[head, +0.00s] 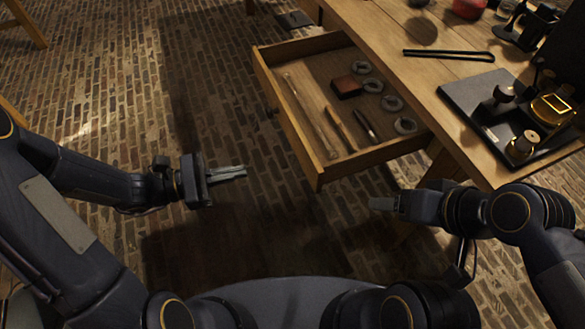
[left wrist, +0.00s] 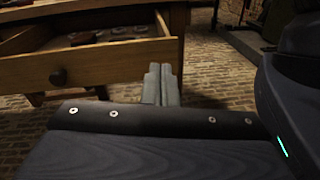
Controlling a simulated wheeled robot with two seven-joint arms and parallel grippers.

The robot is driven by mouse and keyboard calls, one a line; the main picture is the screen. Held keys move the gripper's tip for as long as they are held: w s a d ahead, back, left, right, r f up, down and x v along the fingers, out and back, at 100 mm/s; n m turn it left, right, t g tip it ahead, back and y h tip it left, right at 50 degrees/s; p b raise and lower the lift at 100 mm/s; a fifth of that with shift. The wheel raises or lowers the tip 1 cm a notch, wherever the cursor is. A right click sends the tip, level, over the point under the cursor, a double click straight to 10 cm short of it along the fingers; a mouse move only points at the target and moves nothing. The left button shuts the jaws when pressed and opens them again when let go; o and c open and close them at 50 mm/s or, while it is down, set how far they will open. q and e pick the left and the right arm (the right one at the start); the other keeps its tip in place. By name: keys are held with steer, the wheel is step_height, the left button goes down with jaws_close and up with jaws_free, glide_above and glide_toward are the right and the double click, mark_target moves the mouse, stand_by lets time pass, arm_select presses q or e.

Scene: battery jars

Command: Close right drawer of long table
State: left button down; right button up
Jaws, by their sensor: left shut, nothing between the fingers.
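The drawer (head: 289,122) of the long wooden table (head: 375,28) is pulled well out, so its inside shows in the head view. In the left wrist view, the drawer front (left wrist: 110,72) has a dark round knob (left wrist: 58,77). My left gripper (head: 244,171) is shut and empty, to the left of the drawer front and apart from it in the head view. Its fingers (left wrist: 160,84) overlap the drawer's right end in the left wrist view. My right gripper (head: 374,203) is below the drawer's near side in the head view; its finger opening is unclear.
Inside the drawer lie several grey rings (head: 392,103), a brown block (head: 347,87) and a few slim tools (head: 338,130). The brick floor (head: 215,80) left of the drawer is clear.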

arm_select(q)
step_height(320, 180, down, 4)
steer(key=w+n+t, duration=0.2)
steer(key=n, duration=0.1)
steer(key=b, duration=0.2)
glide_toward(305, 153)
steer(key=x, duration=0.7)
steer(key=shift+a+f, duration=0.1)
arm_select(e)
step_height(305, 153, down, 3)
steer(key=shift+s+f, duration=0.1)
